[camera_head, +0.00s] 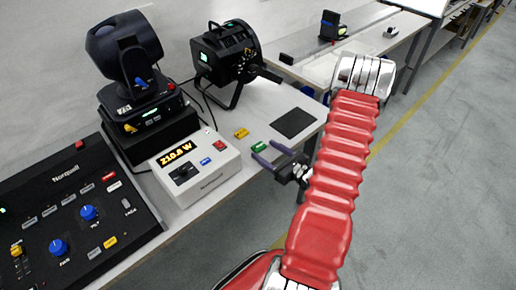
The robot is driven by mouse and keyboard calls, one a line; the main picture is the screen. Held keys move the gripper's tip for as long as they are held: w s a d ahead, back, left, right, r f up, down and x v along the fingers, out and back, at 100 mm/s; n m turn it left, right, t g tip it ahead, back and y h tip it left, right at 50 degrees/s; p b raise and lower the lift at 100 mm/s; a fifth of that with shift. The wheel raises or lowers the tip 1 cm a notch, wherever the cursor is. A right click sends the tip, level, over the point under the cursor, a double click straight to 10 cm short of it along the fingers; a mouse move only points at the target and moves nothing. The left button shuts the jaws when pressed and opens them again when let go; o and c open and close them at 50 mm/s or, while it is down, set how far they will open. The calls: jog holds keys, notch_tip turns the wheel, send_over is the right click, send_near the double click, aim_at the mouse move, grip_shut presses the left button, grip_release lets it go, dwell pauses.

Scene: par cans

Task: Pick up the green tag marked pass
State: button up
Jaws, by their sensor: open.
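A small green tag (259,147) lies on the grey bench near its front edge, to the right of the white power meter box. Its marking is too small to read. My gripper (263,150) is open and empty, its two fingers pointing left. In the picture the tag shows at the opening between the fingertips. I cannot tell how far above the bench the fingers are.
A yellow tag (241,133) lies just behind the green one. A black pad (293,122) lies to the right. The white meter box (197,168), a par can (228,58), a moving-head light (128,65) and a control desk (70,215) take up the left and back.

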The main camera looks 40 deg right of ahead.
jog(key=shift+w+f, duration=0.15)
jog(key=shift+w, duration=0.55)
jog(key=shift+w+f, duration=0.1)
jog(key=shift+w, duration=0.55)
jog(key=shift+c, duration=0.2)
jog(key=c, duration=1.1)
jog(key=shift+r, duration=0.2)
notch_tip(320, 180, up, 10)
jog(key=shift+f, duration=0.15)
